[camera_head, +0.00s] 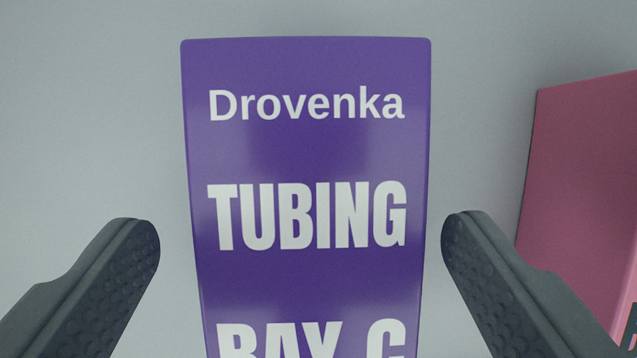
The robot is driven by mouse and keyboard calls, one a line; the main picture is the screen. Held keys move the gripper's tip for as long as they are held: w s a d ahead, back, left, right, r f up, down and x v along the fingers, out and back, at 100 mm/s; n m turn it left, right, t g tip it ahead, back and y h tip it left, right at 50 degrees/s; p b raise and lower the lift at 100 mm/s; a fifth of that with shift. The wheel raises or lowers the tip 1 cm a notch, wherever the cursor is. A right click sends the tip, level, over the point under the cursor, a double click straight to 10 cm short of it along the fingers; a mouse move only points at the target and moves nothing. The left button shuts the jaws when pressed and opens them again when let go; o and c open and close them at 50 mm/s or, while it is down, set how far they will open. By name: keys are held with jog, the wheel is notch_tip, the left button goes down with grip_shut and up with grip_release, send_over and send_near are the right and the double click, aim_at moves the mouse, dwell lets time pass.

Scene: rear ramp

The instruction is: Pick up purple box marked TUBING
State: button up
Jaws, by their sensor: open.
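The purple box (308,150) stands in the middle of the head camera view, with white lettering that reads "Drovenka", "TUBING" and "BAY C". Its lower part runs out of the bottom of the picture. My gripper (302,232) is open, with one dark finger to the left of the box and the other to the right. A gap shows between each fingertip and the box's side edges. The gripper holds nothing. I cannot tell how far the fingertips are from the box in depth.
A pink box (580,190) is at the right edge, partly cut off by the picture and partly behind my right finger. A plain pale grey surface (90,120) lies around the purple box. The area to the left is clear.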

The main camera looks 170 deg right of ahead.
aim_at(313, 273)
jog(key=shift+x, duration=1.75)
jog(key=shift+d+f, duration=0.15)
